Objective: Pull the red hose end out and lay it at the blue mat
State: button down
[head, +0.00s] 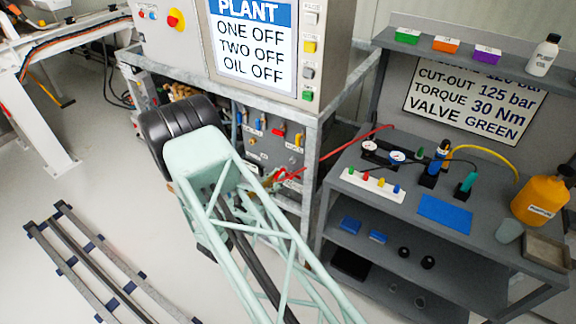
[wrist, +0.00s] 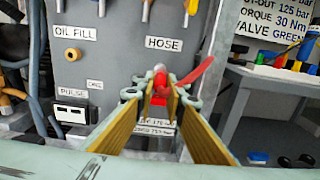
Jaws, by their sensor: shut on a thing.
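The red hose runs from the panel front to the grey bench in the head view (head: 345,147). In the wrist view the hose (wrist: 198,73) leads up and right from my gripper. My gripper (wrist: 160,97) is shut on the red hose end (wrist: 159,84), in front of the grey panel (wrist: 115,55) below the HOSE label. Whether the end still sits in a socket cannot be told. In the head view my arm hides most of the gripper. The blue mat (head: 445,213) lies flat and bare on the bench's front part.
On the bench (head: 405,208), a white strip with coloured pegs (head: 372,185) lies left of the mat. Gauges (head: 397,157) stand behind, and blue and teal fittings (head: 466,184) stand near the mat. An orange jug (head: 540,200) is at the right. Coloured valve handles (head: 278,130) stick out of the panel.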

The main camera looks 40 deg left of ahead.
jog(key=shift+s, duration=1.3)
jog(key=shift+d+r, duration=0.15)
dwell(0.6)
